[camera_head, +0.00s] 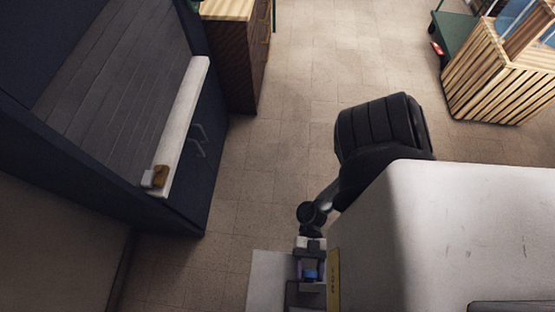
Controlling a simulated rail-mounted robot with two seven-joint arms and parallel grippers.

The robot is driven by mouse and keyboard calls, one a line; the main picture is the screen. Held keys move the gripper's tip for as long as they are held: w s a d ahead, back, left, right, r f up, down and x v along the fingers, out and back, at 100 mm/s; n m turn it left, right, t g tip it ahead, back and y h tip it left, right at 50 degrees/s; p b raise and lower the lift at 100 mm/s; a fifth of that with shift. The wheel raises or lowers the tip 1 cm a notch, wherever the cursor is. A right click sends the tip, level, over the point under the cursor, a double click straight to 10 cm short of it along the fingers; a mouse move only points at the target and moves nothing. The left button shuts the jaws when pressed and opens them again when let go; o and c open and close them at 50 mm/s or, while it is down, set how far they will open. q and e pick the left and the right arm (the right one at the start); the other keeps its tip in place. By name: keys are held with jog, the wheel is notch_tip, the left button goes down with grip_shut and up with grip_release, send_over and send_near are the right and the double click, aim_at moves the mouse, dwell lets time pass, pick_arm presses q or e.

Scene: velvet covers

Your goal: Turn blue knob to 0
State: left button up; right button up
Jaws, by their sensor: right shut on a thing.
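The blue knob (310,274) shows as a small blue patch at the bottom of the head view, beside a large white housing (400,230). My right gripper (310,268) is shut on it, and its fingers hide most of the knob. The knob's pointer and any scale marks, including a 0, cannot be made out. A yellow label (334,278) with unreadable print stands just right of the gripper. My left gripper is not in view.
A pale flat panel (266,282) lies just left of my right gripper. A dark blue cabinet (180,200) with a white ledge (184,120) stands at left. A slatted wooden crate (490,85) stands at upper right. Tiled floor between them is clear.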

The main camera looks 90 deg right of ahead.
jog(key=shift+c, duration=1.2)
jog(key=shift+r+n+p, duration=0.1)
jog(key=shift+n+p, duration=0.25)
jog(key=shift+n, duration=0.05)
jog(key=shift+n+p, duration=0.4)
jog(key=shift+n, duration=1.4)
jog(key=o, duration=0.5)
jog(key=shift+c, duration=0.2)
jog(key=o, duration=0.5)
jog(key=shift+c, duration=0.2)
